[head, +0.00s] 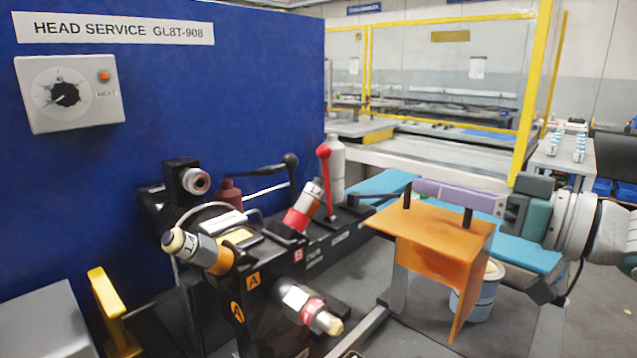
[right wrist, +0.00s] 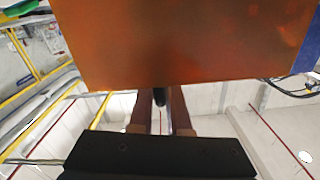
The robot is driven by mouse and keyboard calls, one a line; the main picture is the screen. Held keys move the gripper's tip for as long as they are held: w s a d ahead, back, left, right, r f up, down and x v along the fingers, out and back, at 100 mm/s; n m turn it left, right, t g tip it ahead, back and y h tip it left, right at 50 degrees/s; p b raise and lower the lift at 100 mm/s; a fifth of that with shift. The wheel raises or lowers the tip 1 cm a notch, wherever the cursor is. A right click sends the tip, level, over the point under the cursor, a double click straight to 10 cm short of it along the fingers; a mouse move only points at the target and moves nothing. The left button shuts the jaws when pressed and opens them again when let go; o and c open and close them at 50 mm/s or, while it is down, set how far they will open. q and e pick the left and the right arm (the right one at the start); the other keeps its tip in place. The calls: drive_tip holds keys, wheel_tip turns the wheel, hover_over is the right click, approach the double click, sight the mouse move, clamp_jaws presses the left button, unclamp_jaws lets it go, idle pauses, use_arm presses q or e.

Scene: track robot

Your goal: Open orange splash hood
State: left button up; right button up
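The orange splash hood (head: 430,228) is at the right of the head view, its top plate nearly level and its front panel hanging down. Two black posts (head: 467,216) rise from the top plate. My right gripper (head: 418,187) reaches in from the right, its purple fingers lying along the posts' upper ends. In the right wrist view the hood's orange plate (right wrist: 185,40) fills the top, and a dark post end (right wrist: 160,97) shows between the two fingers (right wrist: 160,118). Whether they press on it is unclear. My left gripper is out of view.
A pale bucket (head: 478,297) stands partly under the hood. Left of it is a black fixture with tool heads (head: 205,250) and a red-knobbed lever (head: 326,180). A blue panel (head: 250,90) stands behind, and a yellow-framed guard (head: 450,70) farther back.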

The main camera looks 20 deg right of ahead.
drive_tip(key=o, duration=0.4)
drive_tip(key=p+v, duration=0.2)
drive_tip(key=v, duration=0.8)
idle(0.6)
